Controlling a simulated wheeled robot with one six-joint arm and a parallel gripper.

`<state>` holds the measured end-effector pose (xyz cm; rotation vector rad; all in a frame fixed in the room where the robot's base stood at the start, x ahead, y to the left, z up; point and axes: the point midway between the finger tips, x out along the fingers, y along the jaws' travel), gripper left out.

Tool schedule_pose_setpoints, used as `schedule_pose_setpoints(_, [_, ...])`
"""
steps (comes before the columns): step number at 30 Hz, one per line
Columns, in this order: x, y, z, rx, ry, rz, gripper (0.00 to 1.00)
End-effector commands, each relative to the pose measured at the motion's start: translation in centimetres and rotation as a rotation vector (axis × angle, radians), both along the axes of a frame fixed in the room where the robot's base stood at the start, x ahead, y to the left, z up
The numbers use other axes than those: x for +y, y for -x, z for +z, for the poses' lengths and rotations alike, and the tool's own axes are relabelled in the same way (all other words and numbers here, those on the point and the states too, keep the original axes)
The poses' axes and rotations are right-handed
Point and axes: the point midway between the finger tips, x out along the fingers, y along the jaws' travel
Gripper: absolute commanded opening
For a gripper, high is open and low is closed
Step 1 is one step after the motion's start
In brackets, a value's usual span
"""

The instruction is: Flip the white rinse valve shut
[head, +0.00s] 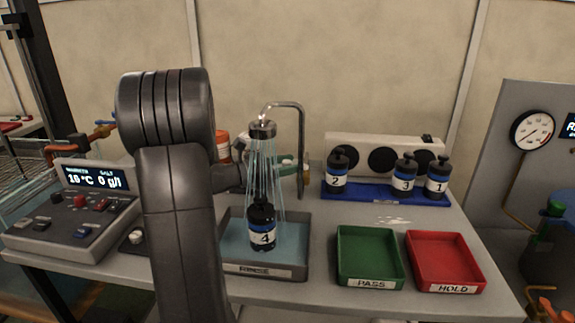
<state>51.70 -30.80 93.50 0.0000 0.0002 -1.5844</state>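Water streams from the rinse shower head (262,130) on its curved metal pipe (303,130). It falls over a black cylinder labelled 4 (262,226), which stands upright in the grey rinse tray (265,271). I cannot clearly make out the white rinse valve; small pale and green parts behind the water are too small to tell apart. My dark arm stands large at the left of centre. A dark end part of it, near my gripper (232,178), reaches right to just left of the water. Its fingers cannot be made out.
Cylinders 2 (337,172), 3 (404,174) and 1 (437,176) stand on a blue rack (375,191). A green PASS tray (368,283) and red HOLD tray (445,289) are empty at front right. A control box (75,214) stands left. Some liquid lies near the rack.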

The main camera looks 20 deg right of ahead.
Motion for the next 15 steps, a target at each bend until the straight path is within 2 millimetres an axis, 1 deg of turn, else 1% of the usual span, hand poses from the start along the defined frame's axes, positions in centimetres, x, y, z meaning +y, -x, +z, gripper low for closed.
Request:
schedule_pose_setpoints(4, [0.3, 0.0, 0.0, 0.000, 0.000, 0.001, 0.46])
schedule_pose_setpoints(7, [1.3, -0.1, 0.0, 0.000, 0.000, 0.002, 0.46])
schedule_pose_setpoints(11, [3.8, -0.2, 0.0, -0.001, 0.001, 0.005, 0.46])
schedule_pose_setpoints(15, [7.1, -0.2, -0.1, 0.000, 0.001, 0.006, 0.46])
